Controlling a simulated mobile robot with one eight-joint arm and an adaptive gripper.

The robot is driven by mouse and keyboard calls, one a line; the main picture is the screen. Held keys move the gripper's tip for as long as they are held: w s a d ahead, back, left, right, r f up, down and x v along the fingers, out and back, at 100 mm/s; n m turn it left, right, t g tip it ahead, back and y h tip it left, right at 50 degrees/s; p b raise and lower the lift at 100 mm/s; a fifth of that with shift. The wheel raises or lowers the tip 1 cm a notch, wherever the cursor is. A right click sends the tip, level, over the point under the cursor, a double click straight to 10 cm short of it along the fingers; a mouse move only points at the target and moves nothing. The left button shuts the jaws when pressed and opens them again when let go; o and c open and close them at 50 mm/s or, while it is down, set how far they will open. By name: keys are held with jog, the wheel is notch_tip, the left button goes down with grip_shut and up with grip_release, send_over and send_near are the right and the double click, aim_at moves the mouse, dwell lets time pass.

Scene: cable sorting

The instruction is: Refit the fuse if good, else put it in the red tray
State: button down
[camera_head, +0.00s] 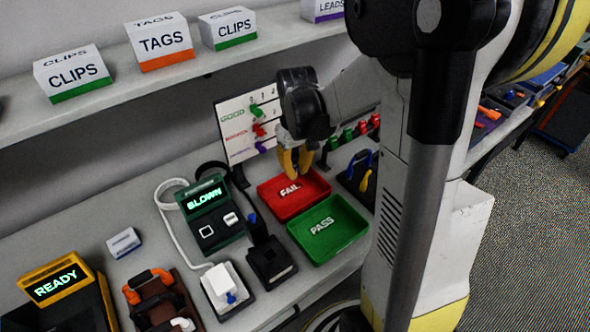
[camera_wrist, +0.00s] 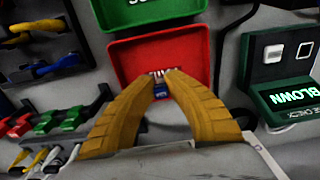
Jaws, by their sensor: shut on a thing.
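My gripper (camera_head: 295,165) is over the red FAIL tray (camera_head: 305,206). In the wrist view its yellow fingers (camera_wrist: 160,86) are shut on a small fuse (camera_wrist: 160,92) with a blue band. The fuse is held above the red tray (camera_wrist: 185,45) and partly covers its label; its exact height is unclear. The head view does not clearly show the fuse. The tester (camera_head: 212,217), left of the red tray, reads BLOWN in green; it also shows in the wrist view (camera_wrist: 290,97).
The green PASS tray (camera_head: 345,247) lies directly in front of the red one. A chart board (camera_head: 237,135) stands behind. A black stand (camera_head: 268,262) and a white block (camera_head: 226,288) are left of the green tray. A READY unit (camera_head: 55,285) stands at far left.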

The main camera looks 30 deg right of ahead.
aim_at(295, 196)
jog(key=shift+a+f+b, duration=0.2)
jog(key=shift+f+b, duration=0.3)
jog(key=shift+f, duration=0.25)
jog(key=shift+f+b, duration=1.5)
jog(key=shift+f, duration=0.5)
jog(key=shift+f, duration=0.1)
jog(key=shift+f+b, duration=0.35)
jog(key=shift+b, duration=0.1)
jog(key=shift+f+b, duration=0.4)
jog(key=shift+f, duration=0.05)
jog(key=c, duration=0.8)
grip_release()
jog(key=shift+r, duration=0.15)
